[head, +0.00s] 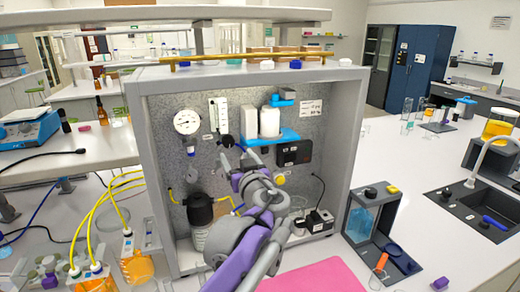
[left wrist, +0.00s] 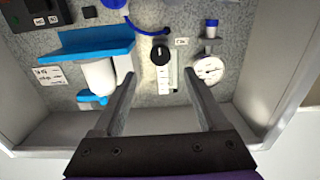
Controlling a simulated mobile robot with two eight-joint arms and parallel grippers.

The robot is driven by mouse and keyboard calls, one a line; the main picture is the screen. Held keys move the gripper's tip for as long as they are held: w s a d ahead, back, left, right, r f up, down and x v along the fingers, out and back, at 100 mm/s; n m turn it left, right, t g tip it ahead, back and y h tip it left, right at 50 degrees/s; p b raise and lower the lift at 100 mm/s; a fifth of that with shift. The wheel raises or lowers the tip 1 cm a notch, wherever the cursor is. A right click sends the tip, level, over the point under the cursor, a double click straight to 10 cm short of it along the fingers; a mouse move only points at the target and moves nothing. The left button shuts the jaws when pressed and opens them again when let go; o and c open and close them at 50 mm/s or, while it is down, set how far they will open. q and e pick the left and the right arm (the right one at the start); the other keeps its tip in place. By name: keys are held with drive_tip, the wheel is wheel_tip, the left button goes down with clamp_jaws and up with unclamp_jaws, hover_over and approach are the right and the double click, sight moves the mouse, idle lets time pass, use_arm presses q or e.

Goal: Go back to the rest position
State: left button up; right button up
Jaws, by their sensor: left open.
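My left gripper (head: 238,158) is open in front of the back panel of the grey rig box (head: 353,110). In the left wrist view the two fingers (left wrist: 160,78) are spread apart with nothing held between them. A black knob (left wrist: 160,54) on a white flowmeter strip (left wrist: 168,78) shows beyond the gap between the fingers; I cannot tell how far off it is. The knob also shows in the head view (head: 227,141), just above the gripper. My left arm hides part of the box's lower middle. My right gripper is not in view.
Inside the box are a round gauge (head: 187,121), a blue shelf (head: 270,138) with white canisters, and a black bottle (head: 200,210). A pink mat (head: 315,277) lies in front. A grey stand (head: 365,222) and a sink (head: 480,212) are right. Yellow tubes (head: 92,222) are left.

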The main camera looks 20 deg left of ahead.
use_arm(q)
drive_tip(key=s+a+f+m+g+h, duration=0.25)
drive_tip(key=s+f+g, duration=0.35)
drive_tip(key=s+f, duration=0.9)
drive_tip(key=s+d+f+m+h, duration=0.1)
drive_tip(key=s+d+f+h, duration=0.1)
drive_tip(key=f, duration=0.4)
drive_tip(key=s+d+f+m+g+h, duration=0.1)
drive_tip(key=s+d+f+m+h, duration=0.1)
drive_tip(key=s+f, duration=0.4)
drive_tip(key=s+d+f+m+g+h, duration=0.1)
drive_tip(key=s+d+f+m+h, duration=0.1)
drive_tip(key=s+d+f+h, duration=0.2)
wheel_tip(320, 180, down, 2)
drive_tip(key=shift+d, duration=0.8)
